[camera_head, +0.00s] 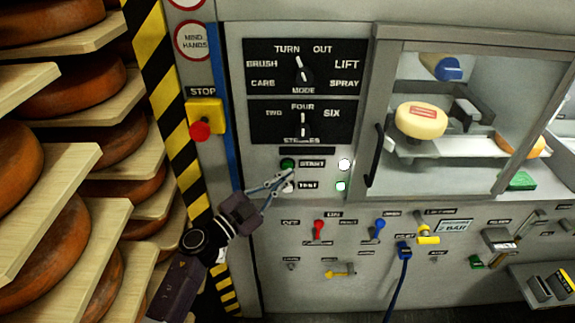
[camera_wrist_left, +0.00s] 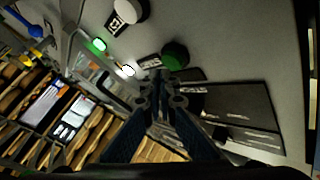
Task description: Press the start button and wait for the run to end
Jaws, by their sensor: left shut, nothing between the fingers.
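The green start button (camera_head: 287,163) sits on the grey machine panel, left of the START label (camera_head: 312,163). My left gripper (camera_head: 285,174) is shut and empty, its tips just below the button in the head view. In the left wrist view the green button (camera_wrist_left: 175,55) is just beyond the closed fingertips (camera_wrist_left: 160,82); I cannot tell whether they touch it. A white button (camera_head: 287,186) beside the TEST label is partly behind the fingers. A white lamp (camera_head: 344,165) and a green lamp (camera_head: 340,185) are lit at right. My right gripper is not in view.
A red stop button (camera_head: 200,131) on a yellow box is left of the panel. Mode (camera_head: 303,77) and strokes (camera_head: 303,131) dials are above. A framed window (camera_head: 381,110) with a handle shows a pale cheese wheel (camera_head: 421,120) inside. Cheese shelves (camera_head: 60,175) stand at left.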

